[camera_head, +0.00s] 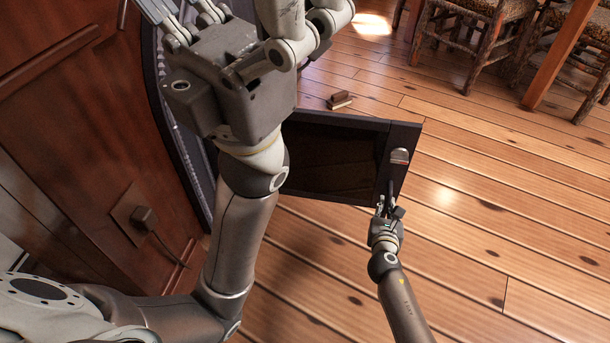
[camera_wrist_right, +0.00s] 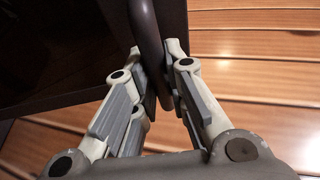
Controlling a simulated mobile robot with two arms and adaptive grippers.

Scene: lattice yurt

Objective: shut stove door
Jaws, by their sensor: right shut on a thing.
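The stove door (camera_head: 335,160) is a dark, flat panel with a black frame. It stands open over the wooden floor, its left part hidden behind my left arm. A dark bar handle (camera_wrist_right: 148,40) runs along its free edge in the right wrist view. My right gripper (camera_head: 388,208) is at the lower right corner of the door; its fingers (camera_wrist_right: 160,85) are shut on the handle, one on each side. My left gripper (camera_head: 240,15) is high in the head view, close to the camera. Its fingertips are cut off by the top edge, so its opening cannot be told.
A reddish-brown panel (camera_head: 75,120) with a small dark knob-like fitting (camera_head: 143,217) fills the left side. A small brown object (camera_head: 340,99) lies on the floor beyond the door. Wooden stools (camera_head: 475,40) stand at the top right. The plank floor (camera_head: 500,220) at right is clear.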

